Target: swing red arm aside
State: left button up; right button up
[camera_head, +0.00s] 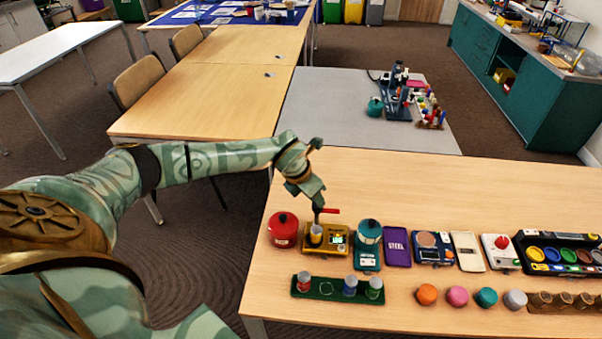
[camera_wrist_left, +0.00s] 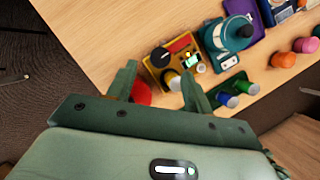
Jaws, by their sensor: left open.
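A yellow device (camera_head: 326,246) with a small green display stands near the left end of the table. A short red arm (camera_head: 330,211) sticks out to the right above it. In the left wrist view the yellow device (camera_wrist_left: 172,62) shows a dark round knob, a pale cylinder and the red arm (camera_wrist_left: 180,43). My left gripper (camera_head: 317,212) is above the device, close to the red arm; its fingers partly hide the arm's inner end. In the wrist view my left gripper (camera_wrist_left: 158,80) has its fingers spread with nothing held between them. My right gripper is not in view.
A green tray (camera_head: 338,288) with several weights lies in front. More instruments line the table to the right. The table behind the row is clear.

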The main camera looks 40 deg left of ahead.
pick_arm(q)
jog(key=d+p+v, duration=0.1)
jog(key=v, duration=0.9)
jog(key=shift+s+a+r, duration=0.25)
jog(key=shift+a+r, duration=0.1)
jog(key=shift+a, duration=0.15)
